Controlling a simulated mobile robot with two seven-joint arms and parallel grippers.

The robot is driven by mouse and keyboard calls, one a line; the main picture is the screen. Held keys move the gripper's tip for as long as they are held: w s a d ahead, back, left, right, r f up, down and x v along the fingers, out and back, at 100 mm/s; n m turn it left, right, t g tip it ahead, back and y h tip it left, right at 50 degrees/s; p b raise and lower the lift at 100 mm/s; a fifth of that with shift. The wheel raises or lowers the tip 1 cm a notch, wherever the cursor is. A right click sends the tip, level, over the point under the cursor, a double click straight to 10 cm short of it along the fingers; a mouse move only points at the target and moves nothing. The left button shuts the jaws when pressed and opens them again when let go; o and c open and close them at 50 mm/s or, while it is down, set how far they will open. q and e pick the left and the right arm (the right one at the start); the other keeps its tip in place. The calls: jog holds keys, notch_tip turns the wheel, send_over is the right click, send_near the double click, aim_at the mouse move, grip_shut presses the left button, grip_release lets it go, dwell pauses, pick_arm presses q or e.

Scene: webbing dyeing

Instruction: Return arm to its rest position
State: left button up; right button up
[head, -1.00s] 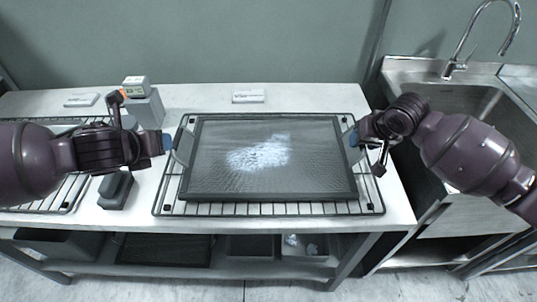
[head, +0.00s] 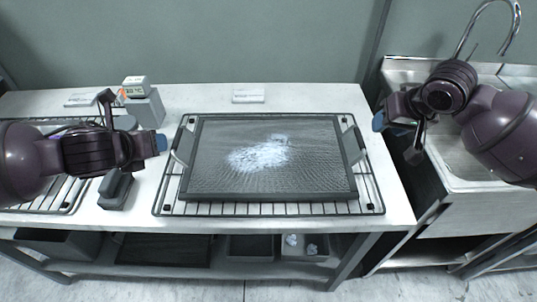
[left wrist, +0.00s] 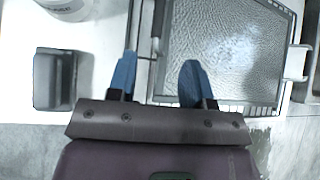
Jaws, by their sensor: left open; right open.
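A dark rectangular tray (head: 215,180) with a handle at each end lies flat on a wire rack (head: 270,209) on the bench. A whitish patch shows in the middle of its textured surface. My left gripper (head: 162,143) is open and empty, just left of the tray's left handle and apart from it. In the left wrist view my gripper's two blue fingertips (left wrist: 157,78) are spread, with the tray (left wrist: 225,92) beyond them to the right. My right gripper (head: 380,122) is to the right of the tray, clear of its right handle, near the sink. It is open and holds nothing that I can see.
A grey block (head: 115,188) sits left of the rack; it also shows in the left wrist view (left wrist: 55,80). A small device (head: 134,87) stands on a grey box behind my left gripper. A sink with a tall faucet (head: 490,25) is at right. Bins sit on the lower shelf.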

jog(key=shift+s+d+r, duration=0.15)
jog(key=shift+s+r, duration=0.15)
jog(key=shift+r, duration=0.25)
